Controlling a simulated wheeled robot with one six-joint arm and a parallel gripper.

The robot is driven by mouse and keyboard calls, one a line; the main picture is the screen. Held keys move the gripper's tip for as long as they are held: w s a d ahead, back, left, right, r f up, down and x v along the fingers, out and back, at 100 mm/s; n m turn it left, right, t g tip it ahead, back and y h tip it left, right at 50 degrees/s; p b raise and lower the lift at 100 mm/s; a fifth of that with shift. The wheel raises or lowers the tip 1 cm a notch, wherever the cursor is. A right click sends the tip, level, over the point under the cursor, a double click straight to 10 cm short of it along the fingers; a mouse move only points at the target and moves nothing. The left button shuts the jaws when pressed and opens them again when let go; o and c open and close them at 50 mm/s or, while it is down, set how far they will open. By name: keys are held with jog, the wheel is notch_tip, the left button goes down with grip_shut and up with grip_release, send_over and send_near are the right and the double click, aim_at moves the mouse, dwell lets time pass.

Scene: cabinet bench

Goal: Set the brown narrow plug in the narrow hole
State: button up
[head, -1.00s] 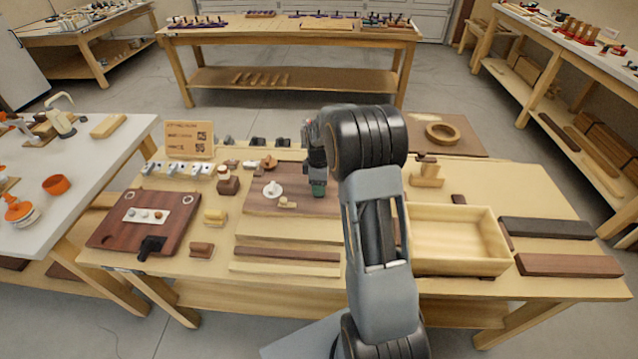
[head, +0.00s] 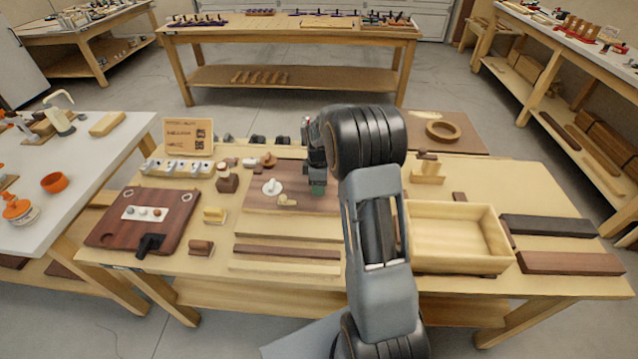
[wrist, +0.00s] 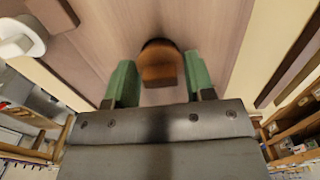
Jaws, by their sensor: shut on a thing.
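My gripper (head: 318,189) is low over the brown wooden board (head: 255,208) in the middle of the bench. Its green fingertips show in the wrist view (wrist: 160,80), on either side of the brown plug (wrist: 160,72). The gripper is shut on this plug. The plug has a rounded, darker far end, and its near face is lighter brown. In the head view the plug is hidden by the gripper. I cannot make out the narrow hole, nor whether the plug touches the board or sits in a hole.
A white round knob piece (head: 271,187) and a small tan piece (head: 287,202) are on the board left of my gripper. An open wooden box (head: 460,262) stands to the right. A dark red board (head: 118,232) lies at the left.

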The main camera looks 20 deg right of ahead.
jog(key=shift+f, duration=0.35)
jog(key=o, duration=1.2)
jog(key=shift+r, duration=0.15)
jog(key=shift+r+p, duration=2.45)
jog(key=shift+r, duration=1.2)
